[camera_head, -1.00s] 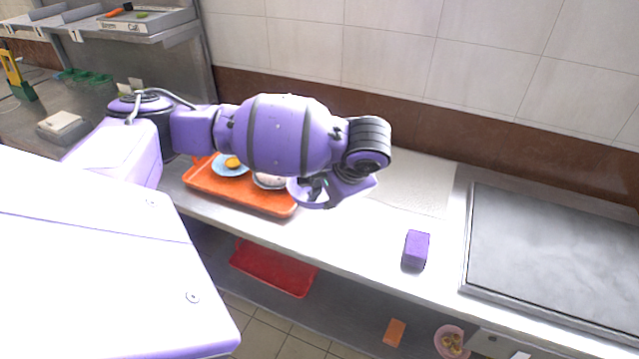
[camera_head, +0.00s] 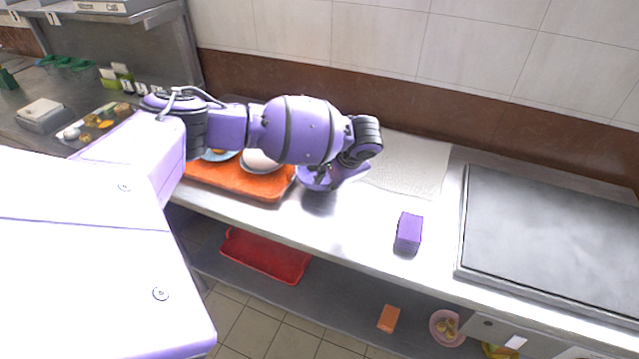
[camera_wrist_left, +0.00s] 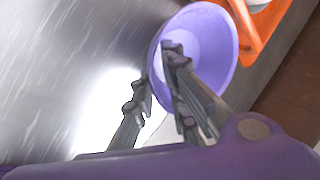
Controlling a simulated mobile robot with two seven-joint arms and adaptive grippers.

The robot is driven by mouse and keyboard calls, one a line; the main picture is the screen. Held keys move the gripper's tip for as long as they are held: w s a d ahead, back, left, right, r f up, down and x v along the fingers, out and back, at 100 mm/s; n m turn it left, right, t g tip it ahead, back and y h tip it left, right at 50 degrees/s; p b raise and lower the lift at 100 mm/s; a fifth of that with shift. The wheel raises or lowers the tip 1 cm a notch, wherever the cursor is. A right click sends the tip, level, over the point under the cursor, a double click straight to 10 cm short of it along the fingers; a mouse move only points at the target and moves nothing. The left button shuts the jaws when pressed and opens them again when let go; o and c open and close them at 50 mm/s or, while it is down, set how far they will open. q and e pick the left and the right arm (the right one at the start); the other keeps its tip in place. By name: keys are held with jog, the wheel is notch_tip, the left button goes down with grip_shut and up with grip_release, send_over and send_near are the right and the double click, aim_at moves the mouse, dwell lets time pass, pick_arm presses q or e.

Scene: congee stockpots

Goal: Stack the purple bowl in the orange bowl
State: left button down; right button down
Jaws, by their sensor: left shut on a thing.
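The purple bowl (camera_head: 312,179) is beside the right end of an orange tray, over the steel counter. In the left wrist view the purple bowl (camera_wrist_left: 208,38) is tilted, with its inside partly showing. My left gripper (camera_wrist_left: 155,66) is shut on its rim, one finger inside the bowl and one outside. In the head view my left gripper (camera_head: 324,183) is small and partly hidden by its own wrist. I cannot make out an orange bowl in either view; my arm covers part of the tray. My right gripper is not in view.
The orange tray (camera_head: 225,180) holds a white bowl (camera_head: 262,163) and a blue plate (camera_head: 217,156), partly behind my arm. A purple block (camera_head: 408,232) stands to the right on the counter. A framed grey plate (camera_head: 550,230) lies at far right. The counter between bowl and block is clear.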

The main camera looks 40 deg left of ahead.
pick_arm(q)
jog(key=shift+f, duration=0.35)
jog(key=c, duration=1.8)
grip_release()
jog(key=shift+f, duration=0.1)
jog(key=shift+o, duration=0.2)
